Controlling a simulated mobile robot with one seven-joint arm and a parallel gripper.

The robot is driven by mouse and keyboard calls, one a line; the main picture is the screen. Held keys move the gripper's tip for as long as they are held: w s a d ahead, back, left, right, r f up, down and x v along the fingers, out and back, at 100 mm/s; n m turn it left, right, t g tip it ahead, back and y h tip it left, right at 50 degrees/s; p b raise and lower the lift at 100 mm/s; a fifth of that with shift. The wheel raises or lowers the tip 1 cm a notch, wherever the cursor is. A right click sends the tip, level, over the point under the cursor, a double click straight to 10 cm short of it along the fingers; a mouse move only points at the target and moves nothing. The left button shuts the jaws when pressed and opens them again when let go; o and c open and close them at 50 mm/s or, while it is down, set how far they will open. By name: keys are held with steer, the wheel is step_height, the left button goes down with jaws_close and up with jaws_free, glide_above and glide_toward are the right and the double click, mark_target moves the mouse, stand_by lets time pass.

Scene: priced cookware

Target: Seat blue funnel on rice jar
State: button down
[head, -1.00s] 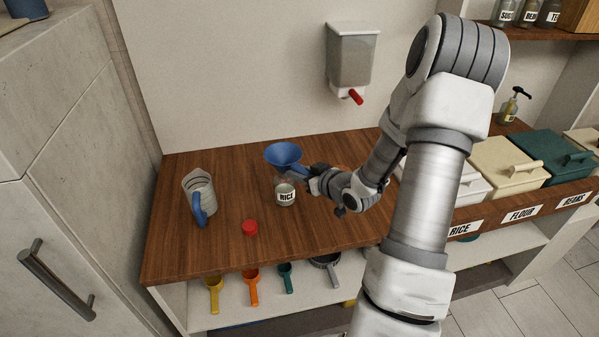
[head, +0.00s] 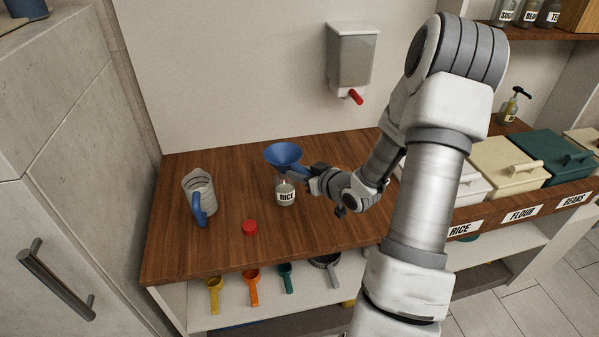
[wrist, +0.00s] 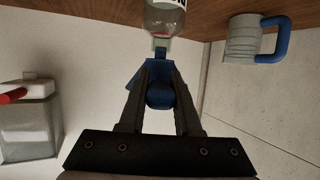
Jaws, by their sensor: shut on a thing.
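The blue funnel (head: 284,155) is upright, wide mouth up, over the clear jar labelled RICE (head: 286,193) on the wooden counter. My gripper (head: 311,181) is to the right of the funnel and is shut on its handle. In the wrist view, the blue funnel (wrist: 160,72) shows between my gripper's fingers (wrist: 159,78), and the rice jar (wrist: 165,22) is just past it. The spout is at the jar's mouth. I cannot tell whether it is inside the neck or just above it.
A red lid (head: 250,227) lies in front and left of the jar. A clear measuring jug with a blue handle (head: 200,197) stands at the left. A dispenser (head: 352,55) hangs on the wall behind. Lidded bins (head: 507,165) stand at the right.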

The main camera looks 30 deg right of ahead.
steer(key=shift+f, duration=0.15)
steer(key=shift+f+b, duration=0.55)
steer(key=shift+b, duration=0.1)
jaws_free()
stand_by(0.7)
stand_by(0.3)
steer(key=p+v, duration=0.2)
steer(key=v, duration=1.5)
steer(key=shift+s, duration=0.2)
steer(key=shift+w+d, duration=0.1)
steer(key=shift+d, duration=0.05)
